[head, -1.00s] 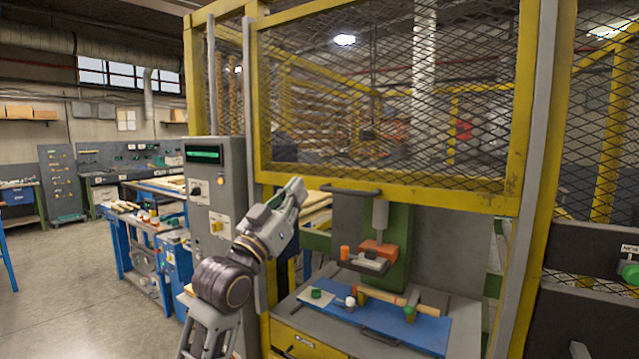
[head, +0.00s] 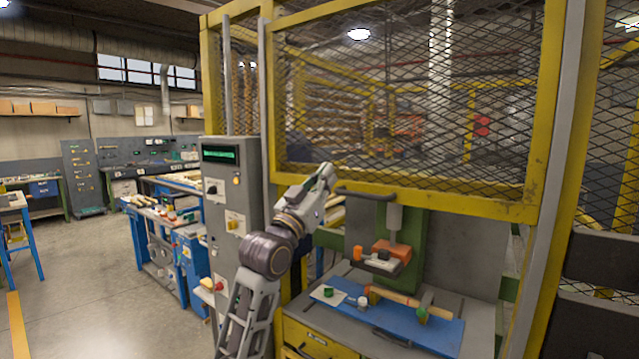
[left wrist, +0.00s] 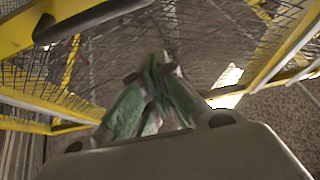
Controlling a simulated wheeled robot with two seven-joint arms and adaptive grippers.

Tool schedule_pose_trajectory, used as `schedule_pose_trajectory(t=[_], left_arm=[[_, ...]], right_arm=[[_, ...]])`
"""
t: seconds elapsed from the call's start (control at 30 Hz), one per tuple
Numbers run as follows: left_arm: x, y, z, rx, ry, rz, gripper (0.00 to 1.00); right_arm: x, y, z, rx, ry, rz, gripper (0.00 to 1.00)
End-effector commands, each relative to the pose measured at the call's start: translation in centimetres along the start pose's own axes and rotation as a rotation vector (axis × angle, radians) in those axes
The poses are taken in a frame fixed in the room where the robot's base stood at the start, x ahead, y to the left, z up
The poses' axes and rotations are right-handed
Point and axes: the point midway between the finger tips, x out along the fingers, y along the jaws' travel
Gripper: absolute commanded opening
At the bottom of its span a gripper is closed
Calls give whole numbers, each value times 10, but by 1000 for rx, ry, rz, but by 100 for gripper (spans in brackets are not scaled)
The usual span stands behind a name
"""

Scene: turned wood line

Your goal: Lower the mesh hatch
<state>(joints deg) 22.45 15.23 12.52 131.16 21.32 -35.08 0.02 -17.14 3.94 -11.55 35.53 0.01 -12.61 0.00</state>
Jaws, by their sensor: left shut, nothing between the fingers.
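The mesh hatch (head: 410,185) is a yellow frame with dark wire mesh, standing raised above the work opening. Its dark bar handle (head: 366,193) is on the lower rail, left of the middle. My left gripper (head: 326,172) is just left of the handle in the head view, its fingers shut and empty. In the left wrist view the shut fingers (left wrist: 160,65) point towards mesh, and the handle (left wrist: 92,20) lies at the upper left, apart from them. My right gripper is not in view.
Below the hatch, a blue board (head: 400,325) bears small wooden and coloured parts under a green press (head: 412,235). A grey control cabinet (head: 232,215) stands close left of my arm. The floor further left is open.

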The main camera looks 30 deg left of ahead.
Motion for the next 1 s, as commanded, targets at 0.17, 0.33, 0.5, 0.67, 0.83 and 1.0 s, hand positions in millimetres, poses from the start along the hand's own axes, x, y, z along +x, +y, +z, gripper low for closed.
schedule_pose_trajectory(t=[0.17,0.33,0.5,0.67,0.83,1.0], left_arm=[[17,0,-1,0,0,1,0],[29,0,-1,-1,0,0,0],[31,0,5,0,-2,0,0],[28,0,14,0,-3,0,0],[24,0,25,-1,-3,0,0],[21,0,34,0,-2,1,0]], right_arm=[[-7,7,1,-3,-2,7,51],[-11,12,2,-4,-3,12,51],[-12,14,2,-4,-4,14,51],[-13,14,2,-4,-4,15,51],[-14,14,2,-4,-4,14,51],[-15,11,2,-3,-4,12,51]])
